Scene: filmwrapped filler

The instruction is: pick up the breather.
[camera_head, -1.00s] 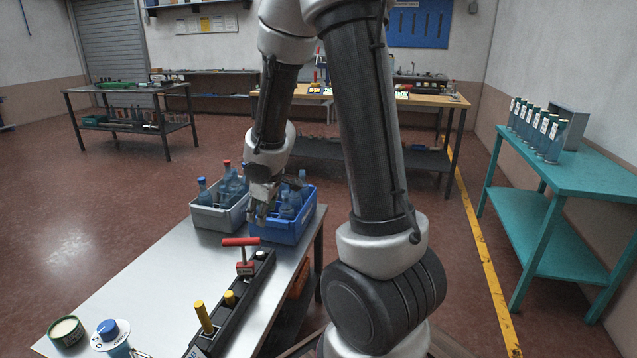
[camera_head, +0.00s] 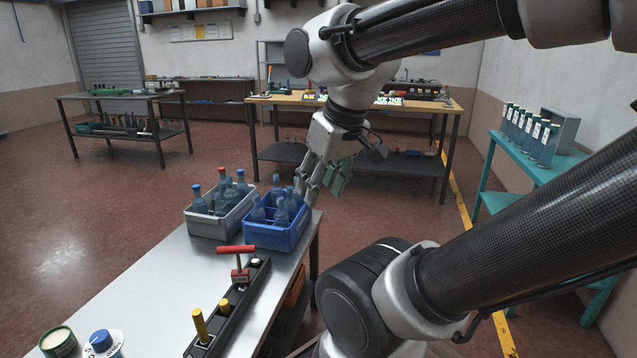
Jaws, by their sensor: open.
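I cannot tell for sure which thing is the breather. On the steel bench, a black rack (camera_head: 232,312) holds a red T-handled piece (camera_head: 238,264), a short yellow-topped piece (camera_head: 224,304) and a taller yellow one (camera_head: 201,325). Behind it stand a grey bin (camera_head: 206,229) and a blue bin (camera_head: 272,236), both holding bluish bottles. My gripper (camera_head: 325,182) is open in the air by the blue bin's right back side, fingers pointing down. I see nothing between its fingers, though they are small here.
A round tin (camera_head: 60,343) and a blue-capped container (camera_head: 103,345) stand at the bench's front left. The steel bench top (camera_head: 150,287) is clear left of the rack. A teal table (camera_head: 510,160) with several bottles is at the right. A wooden-topped bench (camera_head: 350,103) stands behind.

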